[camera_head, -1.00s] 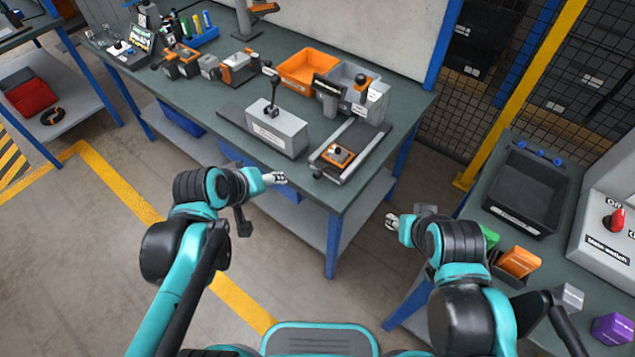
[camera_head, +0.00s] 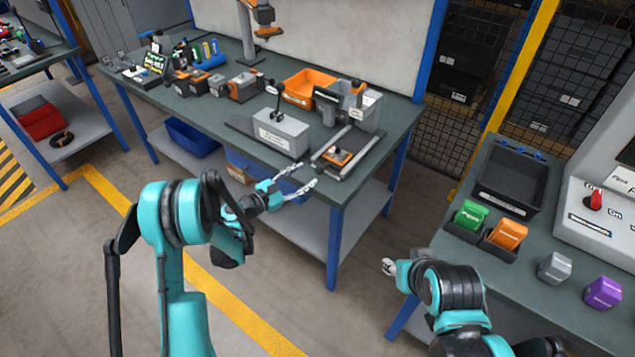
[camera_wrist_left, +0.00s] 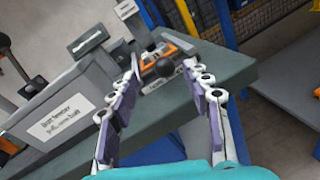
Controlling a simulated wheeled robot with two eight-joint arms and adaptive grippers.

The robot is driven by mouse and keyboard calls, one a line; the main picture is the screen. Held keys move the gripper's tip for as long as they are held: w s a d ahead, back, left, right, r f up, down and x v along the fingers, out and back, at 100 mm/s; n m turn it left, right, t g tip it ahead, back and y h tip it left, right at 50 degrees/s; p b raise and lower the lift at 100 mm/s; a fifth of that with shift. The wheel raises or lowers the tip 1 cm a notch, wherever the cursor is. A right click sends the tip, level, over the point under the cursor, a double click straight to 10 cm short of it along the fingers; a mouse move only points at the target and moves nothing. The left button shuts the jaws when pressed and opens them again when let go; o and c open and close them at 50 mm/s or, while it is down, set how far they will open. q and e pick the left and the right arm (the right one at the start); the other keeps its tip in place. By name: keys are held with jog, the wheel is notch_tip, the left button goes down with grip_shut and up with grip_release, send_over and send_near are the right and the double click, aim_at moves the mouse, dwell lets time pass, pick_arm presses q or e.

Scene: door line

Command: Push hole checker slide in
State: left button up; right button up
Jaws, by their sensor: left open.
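The hole checker (camera_head: 328,108) stands at the right end of the long bench, with its rails running to the front edge. Its slide (camera_head: 338,157), orange and dark with a black knob, sits on the rails near the front end. My left gripper (camera_head: 306,175) is open and empty, just off the bench's front edge, left of the slide and apart from it. In the left wrist view, the slide's black knob (camera_wrist_left: 164,67) appears between and beyond the open fingers (camera_wrist_left: 163,80). My right gripper (camera_head: 388,267) is low beside the right bench; its finger opening is too small to judge.
A grey box with a lever (camera_head: 281,132) stands left of the rails. An orange bin (camera_head: 299,88) is behind it. The right bench holds a black tray (camera_head: 510,178) and several coloured blocks. Open floor lies between the benches.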

aim_at(316, 173)
pick_arm(q)
jog(key=shift+s+d+f+n, duration=0.1)
jog(key=shift+f+n, duration=0.6)
jog(key=shift+f, duration=0.25)
jog(key=b+x, duration=0.2)
jog(key=x, duration=0.4)
jog(key=shift+r, duration=0.1)
jog(key=shift+w+d+r, duration=0.1)
jog(key=shift+w+d, duration=0.3)
jog(key=shift+w, duration=0.05)
grip_shut()
pick_arm(e)
jog(key=shift+s+f, duration=0.2)
jog(key=shift+f, duration=0.45)
jog(key=shift+s+f, duration=0.2)
jog(key=shift+f, duration=0.4)
